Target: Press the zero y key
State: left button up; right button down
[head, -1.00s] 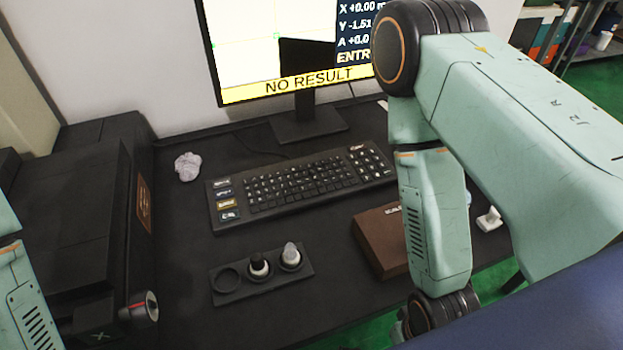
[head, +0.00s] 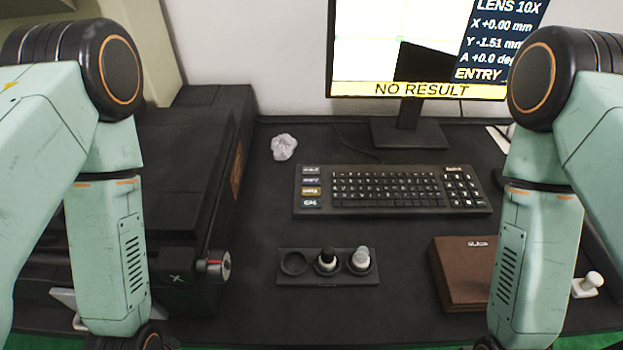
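A black keyboard (head: 390,190) lies on the dark desk below the monitor. Its left end has a column of several larger labelled keys (head: 311,187), one of them yellowish; the labels are too small to read surely, so I cannot tell which one is zero y. The monitor (head: 420,50) reads "NO RESULT", X +0.00 mm, Y -1.51 mm and "ENTRY". My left arm hangs at the left and my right arm at the right, both in front of the desk and apart from the keyboard. Both grippers are below the picture edge, out of sight.
A tray (head: 293,281) with round sockets holds two small bottle-like items (head: 359,259). A brown case (head: 462,272) lies right of it. Crumpled paper (head: 284,147) lies behind. A dark machine (head: 185,190) with a knob (head: 219,265) stands left.

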pick_arm(q)
grip_shut()
dwell(0.7)
dwell(1.1)
